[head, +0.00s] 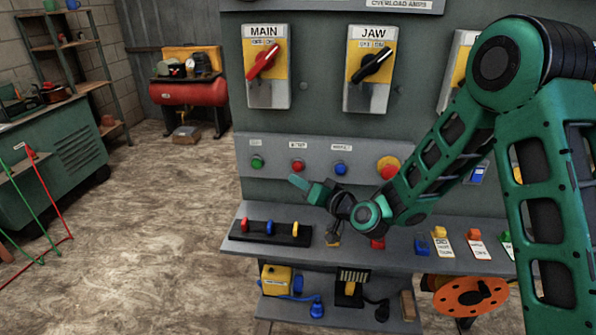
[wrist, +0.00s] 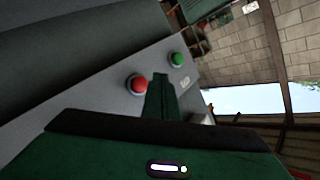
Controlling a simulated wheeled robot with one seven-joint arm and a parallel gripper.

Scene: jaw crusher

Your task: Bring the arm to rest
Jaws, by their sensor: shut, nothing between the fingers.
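My gripper (head: 299,182) is shut and empty in the head view, in front of the control panel (head: 225,85). Its tip points left, close to the red button (head: 298,165) and above the shelf. My green arm reaches in from the right and bends down to it. In the wrist view my gripper's shut fingers (wrist: 160,82) stand beside the red button (wrist: 136,84), with the green button (wrist: 177,60) beyond. Whether the fingertips touch the panel I cannot tell.
The panel holds a MAIN switch (head: 265,65), a JAW switch (head: 371,67), a blue button (head: 340,169) and a red-and-yellow stop button (head: 388,166). The shelf (head: 300,218) below carries a rack (head: 268,232) and several padlocks and tags. Open floor (head: 160,230) lies at left.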

